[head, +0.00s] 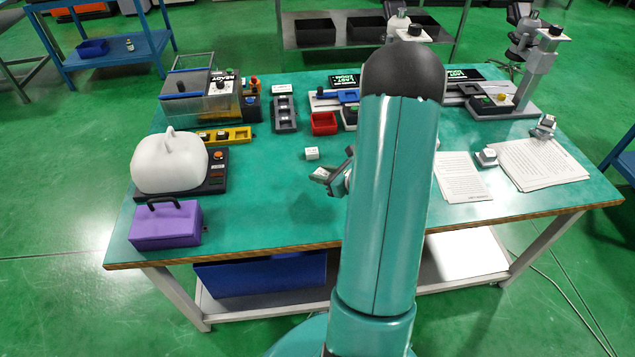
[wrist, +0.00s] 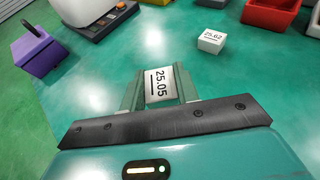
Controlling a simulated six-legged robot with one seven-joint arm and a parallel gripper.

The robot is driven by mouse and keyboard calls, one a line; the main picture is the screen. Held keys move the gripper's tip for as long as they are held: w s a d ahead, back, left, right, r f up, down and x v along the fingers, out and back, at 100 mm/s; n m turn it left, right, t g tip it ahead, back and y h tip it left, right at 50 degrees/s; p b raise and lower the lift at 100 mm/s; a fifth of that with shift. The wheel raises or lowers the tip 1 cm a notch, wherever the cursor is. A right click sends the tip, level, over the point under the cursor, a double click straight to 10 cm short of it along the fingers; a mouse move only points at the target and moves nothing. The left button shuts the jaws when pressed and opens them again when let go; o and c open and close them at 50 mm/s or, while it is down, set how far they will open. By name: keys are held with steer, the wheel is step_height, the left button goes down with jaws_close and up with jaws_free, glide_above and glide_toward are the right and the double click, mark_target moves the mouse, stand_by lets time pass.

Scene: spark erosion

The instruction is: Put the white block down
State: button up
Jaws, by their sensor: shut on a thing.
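My gripper (wrist: 159,88) is shut on a white block (wrist: 160,82) marked 25.05, with a green finger on either side of it. In the head view my gripper (head: 330,180) is over the middle of the green table, left of my arm. The held block looks a little above the tabletop, but its exact height is hard to tell. A second white block (wrist: 211,41), marked 25.62, stands on the table beyond the gripper, to the right in the wrist view. It also shows in the head view (head: 312,153).
A red bin (head: 324,123) and a dark slotted tray (head: 285,113) stand behind. A white-domed device (head: 169,162) and a purple box (head: 165,226) are at the left. Papers (head: 541,163) lie at the right. The green tabletop (head: 270,205) is bare left of the gripper.

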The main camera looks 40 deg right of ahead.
mark_target(318, 188)
steer(key=shift+w+a+f, duration=0.1)
steer(key=shift+w+f, duration=0.5)
steer(key=shift+f, duration=0.05)
steer(key=shift+w+f, duration=0.2)
steer(key=shift+f, duration=1.55)
steer(key=shift+f, duration=0.15)
steer(key=o, duration=1.1)
